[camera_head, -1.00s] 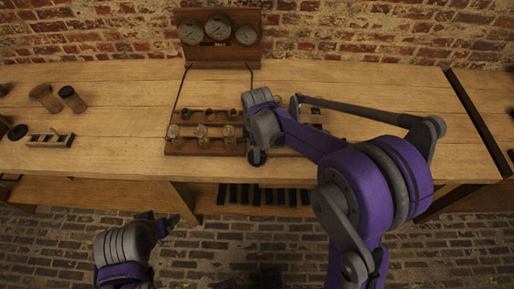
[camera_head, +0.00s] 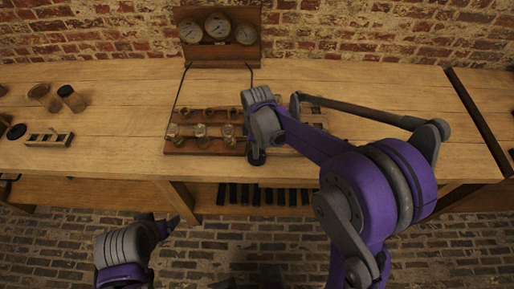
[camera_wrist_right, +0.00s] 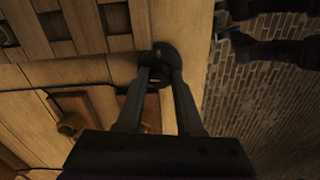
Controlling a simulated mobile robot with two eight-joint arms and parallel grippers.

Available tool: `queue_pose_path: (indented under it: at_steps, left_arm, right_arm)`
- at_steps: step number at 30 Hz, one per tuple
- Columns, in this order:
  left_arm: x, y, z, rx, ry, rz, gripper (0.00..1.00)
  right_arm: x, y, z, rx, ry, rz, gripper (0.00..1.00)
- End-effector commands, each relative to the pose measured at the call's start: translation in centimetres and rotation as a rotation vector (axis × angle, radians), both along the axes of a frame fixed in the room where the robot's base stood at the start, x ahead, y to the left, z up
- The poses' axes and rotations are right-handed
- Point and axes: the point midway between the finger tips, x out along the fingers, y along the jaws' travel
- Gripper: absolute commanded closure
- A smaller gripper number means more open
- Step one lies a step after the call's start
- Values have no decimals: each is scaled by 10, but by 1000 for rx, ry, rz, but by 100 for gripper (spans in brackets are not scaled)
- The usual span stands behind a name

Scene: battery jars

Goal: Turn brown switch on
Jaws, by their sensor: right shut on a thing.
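My right gripper (camera_head: 256,157) is low at the table's front edge, just right of the battery jar rack (camera_head: 188,147). In the right wrist view its two fingers (camera_wrist_right: 158,72) converge, shut on a dark round knob (camera_wrist_right: 158,50) beside the table edge. No brown colour shows clearly on this knob, so I cannot tell whether it is the brown switch. The fingers and arm hide part of it. My left gripper (camera_head: 165,224) hangs in front of the table, away from everything; its jaw opening is unclear.
A wooden panel with three gauges (camera_head: 217,29) stands at the back, with dark wires running to the rack. A slatted wooden piece (camera_wrist_right: 70,28) lies near the right gripper. Brown jars (camera_head: 72,99) and a small block with dark holes (camera_head: 49,139) sit at left.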

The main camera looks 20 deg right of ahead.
Motion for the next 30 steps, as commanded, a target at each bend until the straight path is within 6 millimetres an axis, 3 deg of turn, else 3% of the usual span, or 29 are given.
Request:
queue_pose_path:
  at_steps: [30]
  left_arm:
    - [-9, 0, -34, 0, 18, 0, 14]
  right_arm:
    - [0, 0, 0, 0, -1, -950, 100]
